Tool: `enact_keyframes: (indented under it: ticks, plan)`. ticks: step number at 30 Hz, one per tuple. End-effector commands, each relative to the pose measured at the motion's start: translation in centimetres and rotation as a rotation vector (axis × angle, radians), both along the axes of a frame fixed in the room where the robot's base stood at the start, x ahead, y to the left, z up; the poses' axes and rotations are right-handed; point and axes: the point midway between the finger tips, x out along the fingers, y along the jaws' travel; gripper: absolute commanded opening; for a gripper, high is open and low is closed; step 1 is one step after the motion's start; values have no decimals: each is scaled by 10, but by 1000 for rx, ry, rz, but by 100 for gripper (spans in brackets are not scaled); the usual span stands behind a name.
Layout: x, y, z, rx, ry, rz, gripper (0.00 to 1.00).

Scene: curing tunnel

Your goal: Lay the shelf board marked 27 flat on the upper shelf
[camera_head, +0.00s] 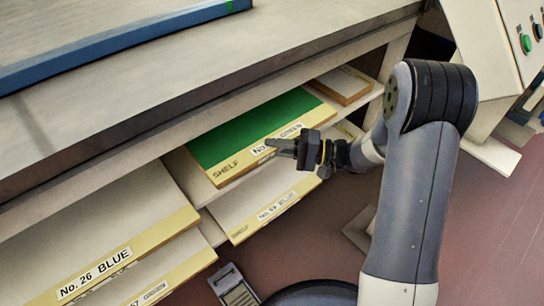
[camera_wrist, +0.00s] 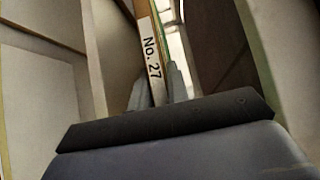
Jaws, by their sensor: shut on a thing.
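The green-topped shelf board marked 27 (camera_head: 240,128) has a pale yellow front edge with a white label. In the head view my gripper covers part of its number; "No. 27" reads on the board's edge in the wrist view (camera_wrist: 151,55). My gripper (camera_head: 296,149) is shut on this front edge, right of its middle, with one grey finger on each side. The board lies roughly level at the upper shelf (camera_head: 178,152), under the worktop, its front edge sticking out. I cannot tell whether it rests on the shelf or hangs slightly above.
Board No. 26 BLUE (camera_head: 95,254) lies to the left at about the same level. A blue-labelled board (camera_head: 262,207) and a green-labelled one (camera_head: 165,277) lie lower. A smaller board (camera_head: 342,84) is at the right. The worktop (camera_head: 190,65) overhangs closely; a control panel (camera_head: 510,45) stands far right.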

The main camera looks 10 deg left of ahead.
Motion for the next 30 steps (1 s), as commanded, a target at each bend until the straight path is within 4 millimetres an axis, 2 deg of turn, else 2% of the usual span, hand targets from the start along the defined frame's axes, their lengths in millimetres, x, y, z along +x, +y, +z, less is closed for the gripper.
enact_keyframes:
  ticks: [1,3,10,15,27,28,30]
  plan:
    - [0,0,-14,3,0,0,0]
    - [0,0,-26,3,-2,0,0]
    - [1,0,-45,4,-4,-1,0]
    - [1,0,-69,3,-2,-1,0]
    - [1,0,-74,3,-4,-1,0]
    - [0,0,-76,0,0,-1,17]
    - [0,0,-76,0,0,-1,23]
